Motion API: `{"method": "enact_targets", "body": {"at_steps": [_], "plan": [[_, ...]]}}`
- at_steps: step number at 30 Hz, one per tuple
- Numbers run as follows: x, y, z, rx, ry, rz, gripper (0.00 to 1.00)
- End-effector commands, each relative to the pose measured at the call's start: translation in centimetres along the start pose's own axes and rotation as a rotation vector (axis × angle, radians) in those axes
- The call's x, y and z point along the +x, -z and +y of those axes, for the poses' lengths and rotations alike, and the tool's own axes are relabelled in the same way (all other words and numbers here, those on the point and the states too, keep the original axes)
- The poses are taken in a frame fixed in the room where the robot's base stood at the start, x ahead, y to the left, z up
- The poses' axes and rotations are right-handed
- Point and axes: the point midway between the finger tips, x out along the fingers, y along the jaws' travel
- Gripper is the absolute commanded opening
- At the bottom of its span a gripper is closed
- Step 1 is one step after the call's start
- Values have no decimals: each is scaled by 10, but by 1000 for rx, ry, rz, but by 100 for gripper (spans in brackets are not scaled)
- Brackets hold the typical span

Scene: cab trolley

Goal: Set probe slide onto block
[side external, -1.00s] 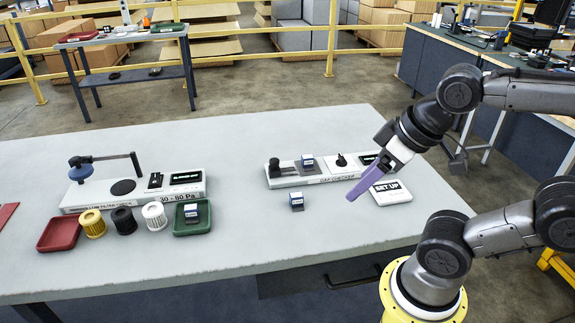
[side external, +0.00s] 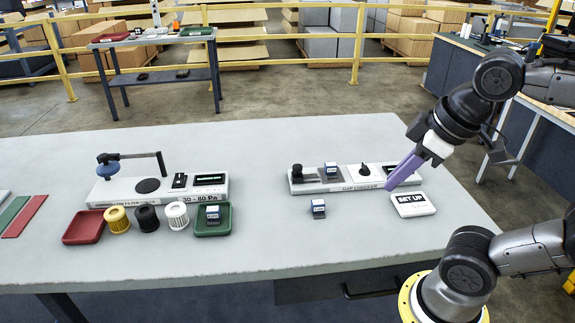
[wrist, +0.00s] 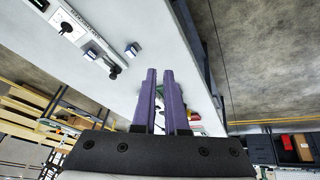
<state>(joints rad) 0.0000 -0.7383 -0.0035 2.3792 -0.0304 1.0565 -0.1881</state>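The white gap checker (side external: 345,186) lies on the right part of the table. At its left end is a black knob (side external: 297,171) on a dark plate, which looks like the probe slide. A blue-and-white block (side external: 331,169) sits to the right of this knob, apart from it. The knob (wrist: 114,72) and block (wrist: 90,53) also show in the wrist view. My gripper (side external: 388,187) has purple fingers, held above the table by the checker's right end. In the wrist view the fingers (wrist: 159,72) are apart, with nothing between them.
A second blue-and-white block (side external: 318,208) lies loose in front of the checker. A SET UP card (side external: 413,204) lies at right. On the left are a filter tester (side external: 107,193), several filters, a red tray (side external: 70,237) and a green tray (side external: 225,228). The table middle is clear.

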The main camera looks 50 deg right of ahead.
Motion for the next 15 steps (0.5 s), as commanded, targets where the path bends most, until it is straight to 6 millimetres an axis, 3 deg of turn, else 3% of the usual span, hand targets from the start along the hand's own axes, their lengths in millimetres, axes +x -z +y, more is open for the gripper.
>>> {"method": "enact_targets", "body": {"at_steps": [6, 15], "plan": [[-42, 59, 24, -179, -29, -68, 0], [-61, 142, 56, -360, -39, -202, 0]]}}
